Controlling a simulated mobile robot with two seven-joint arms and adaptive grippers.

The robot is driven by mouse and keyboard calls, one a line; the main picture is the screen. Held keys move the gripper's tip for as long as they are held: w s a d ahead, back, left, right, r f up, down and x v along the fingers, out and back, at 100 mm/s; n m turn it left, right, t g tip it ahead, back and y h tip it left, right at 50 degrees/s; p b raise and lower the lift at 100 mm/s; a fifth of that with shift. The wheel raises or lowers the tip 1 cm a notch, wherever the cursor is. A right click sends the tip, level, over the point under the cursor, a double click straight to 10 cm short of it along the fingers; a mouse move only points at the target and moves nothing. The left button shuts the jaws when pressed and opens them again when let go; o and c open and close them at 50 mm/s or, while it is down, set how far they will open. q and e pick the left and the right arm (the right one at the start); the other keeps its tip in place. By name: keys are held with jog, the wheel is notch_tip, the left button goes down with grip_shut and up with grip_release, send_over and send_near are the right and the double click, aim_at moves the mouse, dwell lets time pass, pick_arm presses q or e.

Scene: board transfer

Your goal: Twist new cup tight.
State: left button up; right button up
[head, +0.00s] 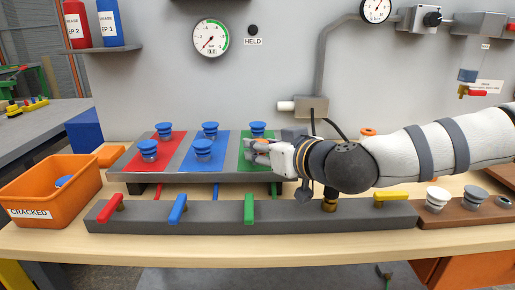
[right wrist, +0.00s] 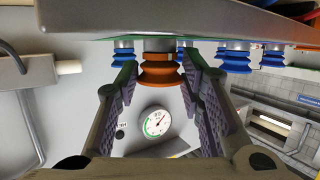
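The board (head: 122,176) lies on the table with red, blue and green strips; blue suction cups (head: 203,146) stand on it. My right gripper (head: 258,152) is at the near end of the green strip. In the right wrist view, where the picture is upside down, an orange cup (right wrist: 160,68) sits at the board's surface between the fingers of my right gripper (right wrist: 160,75). The fingertips lie against both its sides. It appears seated on its fitting; how tight it is cannot be seen. My left gripper is not in view.
An orange bin (head: 38,189) marked CRACKED holds a blue cup at the left. A grey bar (head: 285,217) with red, blue, green and yellow levers runs in front of the board. A brown rack (head: 455,218) holds pale cups at right. A gauge (head: 210,38) hangs behind.

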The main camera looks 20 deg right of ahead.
jog(key=shift+c, duration=1)
jog(key=shift+c, duration=0.5)
jog(key=shift+a+r+m+h, duration=0.1)
jog(key=shift+r+m+h, duration=0.1)
jog(key=shift+m+h, duration=0.15)
jog(key=shift+a+m+t+h+p, duration=0.15)
jog(key=shift+m+h+p, duration=0.35)
jog(key=shift+m+h, duration=0.35)
jog(key=shift+a+m+t+h+p, duration=0.15)
jog(key=shift+m+h+p, duration=0.35)
jog(key=shift+h, duration=0.5)
jog(key=shift+m+h, duration=0.4)
jog(key=shift+h, duration=0.1)
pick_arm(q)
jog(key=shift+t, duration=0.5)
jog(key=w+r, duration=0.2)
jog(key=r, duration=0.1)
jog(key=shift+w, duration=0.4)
pick_arm(e)
jog(key=shift+f, duration=0.1)
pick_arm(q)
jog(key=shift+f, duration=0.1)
